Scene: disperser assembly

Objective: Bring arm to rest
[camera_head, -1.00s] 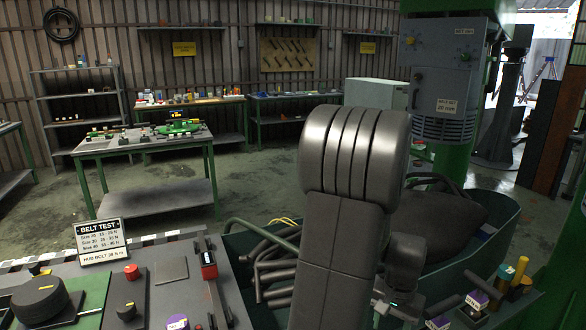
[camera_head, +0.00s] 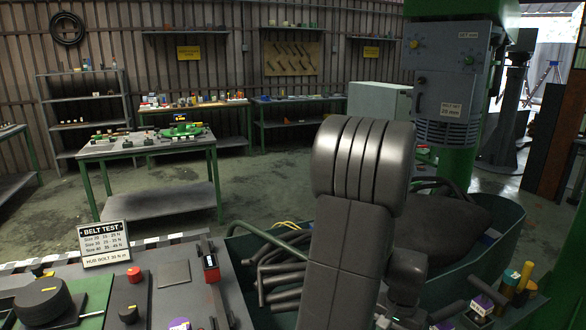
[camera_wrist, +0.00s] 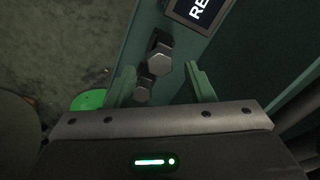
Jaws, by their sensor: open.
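My gripper (camera_wrist: 163,82) shows in the wrist view with its two green fingers apart and nothing held between them. Hex-headed bolts (camera_wrist: 159,57) on a green surface show between and beyond the fingers; I cannot tell whether the fingers touch anything. My arm stands folded up in the middle of the head view, with its wrist low at the right of the upright link. The fingers are not visible in the head view.
A grey bench with a BELT TEST sign (camera_head: 103,243) lies at front left, and a green bin (camera_head: 507,222) behind my arm. A green machine column (camera_head: 456,165) stands at right. A work table (camera_head: 150,197) stands farther back. Open floor lies between.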

